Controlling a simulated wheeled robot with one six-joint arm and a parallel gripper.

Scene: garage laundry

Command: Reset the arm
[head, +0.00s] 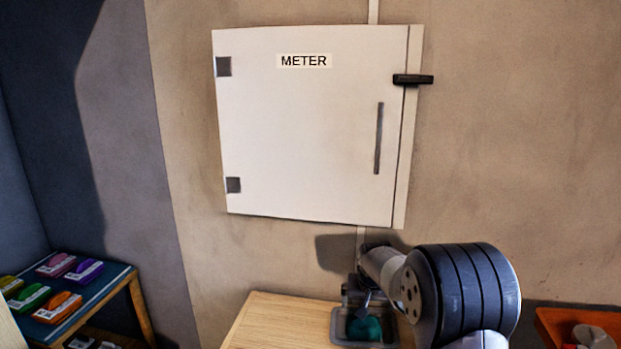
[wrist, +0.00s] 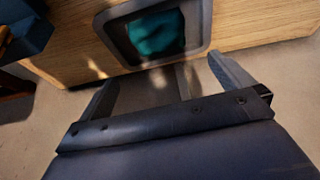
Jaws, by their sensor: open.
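My arm reaches in from the lower right of the head view, over a wooden surface. My gripper (wrist: 168,88) is open in the wrist view, its two fingers apart with nothing between them. In the head view the gripper is partly hidden behind my own arm. Just beyond the fingertips is a grey container (wrist: 108,22) with a teal thing (wrist: 155,32) inside. The container also shows in the head view (head: 342,341), on the wooden top. I cannot tell whether the fingers touch it.
A white meter cabinet (head: 310,130), door shut with a black latch (head: 413,79), hangs on the wall above the wooden top (head: 270,325). A small table (head: 95,300) with colourful packs stands at left. An orange tray (head: 560,318) is at lower right.

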